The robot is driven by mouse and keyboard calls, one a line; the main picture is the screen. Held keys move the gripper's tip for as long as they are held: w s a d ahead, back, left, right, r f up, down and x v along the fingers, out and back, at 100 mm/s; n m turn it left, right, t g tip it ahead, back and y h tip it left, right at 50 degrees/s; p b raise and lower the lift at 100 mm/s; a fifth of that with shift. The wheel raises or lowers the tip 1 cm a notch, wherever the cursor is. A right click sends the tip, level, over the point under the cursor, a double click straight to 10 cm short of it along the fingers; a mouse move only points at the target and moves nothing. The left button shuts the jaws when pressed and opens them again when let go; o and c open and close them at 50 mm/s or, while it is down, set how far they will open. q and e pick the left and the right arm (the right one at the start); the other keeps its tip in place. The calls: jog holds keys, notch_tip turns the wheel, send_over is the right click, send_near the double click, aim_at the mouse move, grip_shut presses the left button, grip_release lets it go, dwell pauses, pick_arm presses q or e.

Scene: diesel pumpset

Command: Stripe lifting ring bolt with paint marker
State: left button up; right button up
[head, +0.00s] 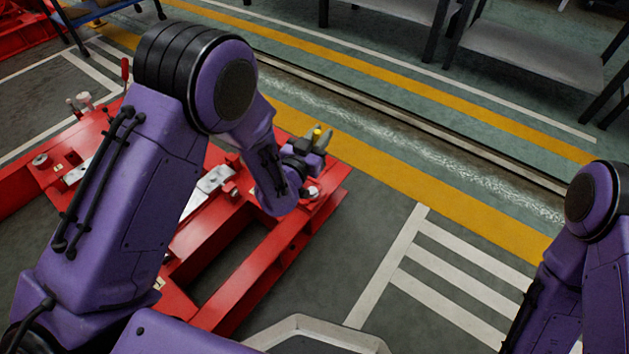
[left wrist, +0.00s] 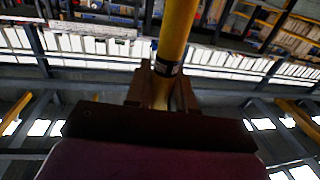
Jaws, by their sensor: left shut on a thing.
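My left gripper (head: 313,143) is shut on a yellow paint marker (head: 317,132), above the right end of a red base frame (head: 330,192). In the left wrist view the yellow marker (left wrist: 177,32) stands out from between the fingers of my left gripper (left wrist: 160,88), with a dark band near the grip. A small silver fitting (head: 312,192) sits on the red frame just below the gripper. I cannot tell whether it is the lifting ring bolt; no ring shows clearly. My left arm hides much of the frame. My right gripper is out of view; only part of that arm shows.
Another silver fitting (head: 40,160) and a red-handled lever (head: 125,70) are at the frame's left part. Grey benches (head: 535,55) stand at the back right. The striped floor (head: 455,262) right of the frame is clear.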

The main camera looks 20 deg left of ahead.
pick_arm(q)
notch_tip(320, 180, down, 7)
jog(key=a+b, duration=0.1)
jog(key=b, duration=0.2)
jog(key=shift+w+a+r+h, duration=0.2)
jog(key=shift+w+a+h, duration=0.1)
jog(key=shift+w, duration=0.15)
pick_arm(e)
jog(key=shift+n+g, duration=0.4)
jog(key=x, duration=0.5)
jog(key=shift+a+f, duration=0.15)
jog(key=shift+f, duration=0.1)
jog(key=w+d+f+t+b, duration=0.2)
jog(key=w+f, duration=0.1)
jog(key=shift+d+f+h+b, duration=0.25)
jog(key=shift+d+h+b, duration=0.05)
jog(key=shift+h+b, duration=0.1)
pick_arm(q)
jog(key=shift+s+f, duration=0.15)
jog(key=shift+f, duration=2.15)
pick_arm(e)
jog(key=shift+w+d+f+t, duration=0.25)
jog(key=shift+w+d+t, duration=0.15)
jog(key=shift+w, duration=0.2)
pick_arm(q)
jog(key=shift+w, duration=0.2)
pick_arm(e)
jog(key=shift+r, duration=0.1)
